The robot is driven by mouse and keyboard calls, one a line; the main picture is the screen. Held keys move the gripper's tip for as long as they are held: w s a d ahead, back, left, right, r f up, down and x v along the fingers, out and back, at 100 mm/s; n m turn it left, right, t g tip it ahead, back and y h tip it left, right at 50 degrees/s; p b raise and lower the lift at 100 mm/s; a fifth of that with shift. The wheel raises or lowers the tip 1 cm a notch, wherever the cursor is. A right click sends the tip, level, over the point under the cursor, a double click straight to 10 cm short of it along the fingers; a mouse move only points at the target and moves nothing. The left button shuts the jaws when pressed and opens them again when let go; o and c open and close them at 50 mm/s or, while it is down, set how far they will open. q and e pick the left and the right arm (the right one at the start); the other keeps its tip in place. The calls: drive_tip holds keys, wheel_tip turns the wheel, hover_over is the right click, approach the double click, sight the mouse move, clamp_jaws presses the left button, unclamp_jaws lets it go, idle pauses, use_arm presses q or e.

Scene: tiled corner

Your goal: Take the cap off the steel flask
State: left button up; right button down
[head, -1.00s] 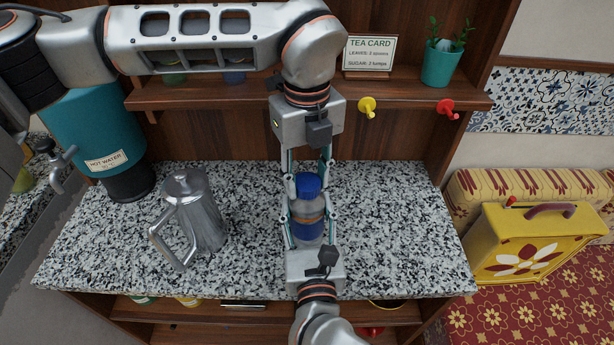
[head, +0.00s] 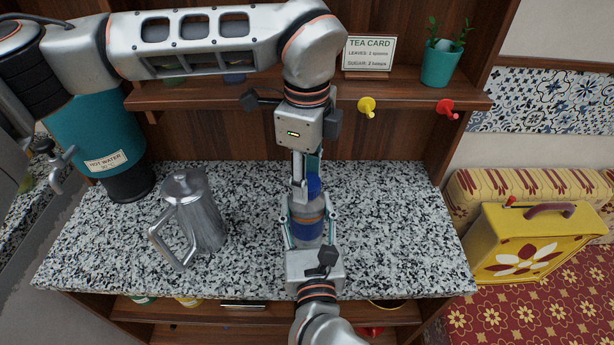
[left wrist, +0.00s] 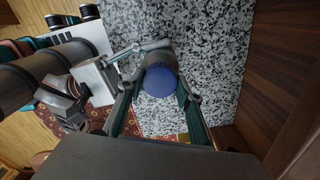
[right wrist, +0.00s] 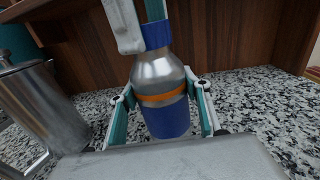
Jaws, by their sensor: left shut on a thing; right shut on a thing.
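The steel flask (head: 307,216) stands upright on the speckled counter; it has a blue lower part and an orange band, clear in the right wrist view (right wrist: 160,88). Its blue cap (head: 314,186) sits on the neck, and also shows in the left wrist view (left wrist: 161,80). My left gripper (head: 306,183) comes down from above and is shut on the cap, one finger partly covering it in the head view. My right gripper (head: 307,226) comes from the front and is shut around the flask body, its fingers on both sides in the right wrist view (right wrist: 160,105).
A steel pot (head: 199,215) with a handle stands left of the flask. A teal hot water urn (head: 95,125) is at the back left. A shelf (head: 400,92) with a tea card (head: 369,53) and plant pot (head: 440,64) runs behind. The counter's right side (head: 390,220) is clear.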

use_arm(q)
drive_tip(key=shift+r, duration=0.3)
drive_tip(key=shift+r, duration=0.8)
drive_tip(key=shift+r, duration=0.1)
drive_tip(key=shift+r, duration=1.95)
use_arm(e)
drive_tip(key=c, duration=1)
unclamp_jaws()
drive_tip(key=shift+o, duration=0.2)
